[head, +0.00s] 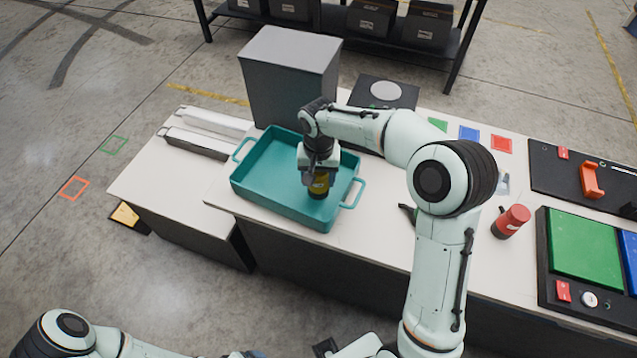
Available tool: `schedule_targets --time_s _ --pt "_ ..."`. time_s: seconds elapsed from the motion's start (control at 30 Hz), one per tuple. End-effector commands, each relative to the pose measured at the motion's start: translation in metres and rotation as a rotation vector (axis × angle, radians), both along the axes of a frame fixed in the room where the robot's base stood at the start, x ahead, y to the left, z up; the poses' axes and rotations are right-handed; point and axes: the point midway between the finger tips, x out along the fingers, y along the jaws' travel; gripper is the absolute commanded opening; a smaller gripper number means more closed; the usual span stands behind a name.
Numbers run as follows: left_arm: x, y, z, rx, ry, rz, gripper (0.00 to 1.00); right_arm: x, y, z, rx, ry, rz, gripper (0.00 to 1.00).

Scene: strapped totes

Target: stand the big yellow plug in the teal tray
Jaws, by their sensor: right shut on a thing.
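The big yellow plug (319,187) is a short yellow cylinder with dark parts. It is upright inside the teal tray (257,197), towards the tray's right side. My right gripper (319,174) points down over the tray and is shut on the plug's upper part. The plug's top is hidden by the gripper. I cannot tell whether the plug's bottom touches the tray floor. My left arm shows only at the bottom left edge, and its gripper is not in view.
A tall grey box (290,80) stands behind the tray. Black panels with a green plate (584,246) and an orange handle (592,180) lie further right. Long bars (197,143) lie left.

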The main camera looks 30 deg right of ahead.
Motion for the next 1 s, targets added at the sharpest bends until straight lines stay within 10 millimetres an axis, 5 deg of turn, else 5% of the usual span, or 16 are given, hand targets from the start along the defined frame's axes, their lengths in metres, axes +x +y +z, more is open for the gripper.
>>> schedule_targets --time_s 0.2,0.6,0.63,0.7,1.0 --pt "-0.002 0.0 -0.003 0.0 0.002 0.0 0.89 0.0 0.0 -0.027 0.0 0.0 0.0 0.18" --pt "-0.004 0.0 -0.006 0.0 0.004 0.0 0.89 0.0 0.0 -0.032 0.0 -0.001 0.0 0.18" --pt "-0.004 0.0 -0.006 0.0 0.004 0.0 0.89 0.0 0.0 -0.032 0.0 0.0 0.0 0.66" --pt "-0.003 0.0 -0.005 0.0 0.003 0.0 0.89 0.0 0.0 -0.031 0.0 0.0 0.0 0.85" --pt "-0.003 0.0 -0.004 0.0 0.003 0.0 0.89 0.0 0.0 -0.029 0.0 0.0 0.0 0.85"
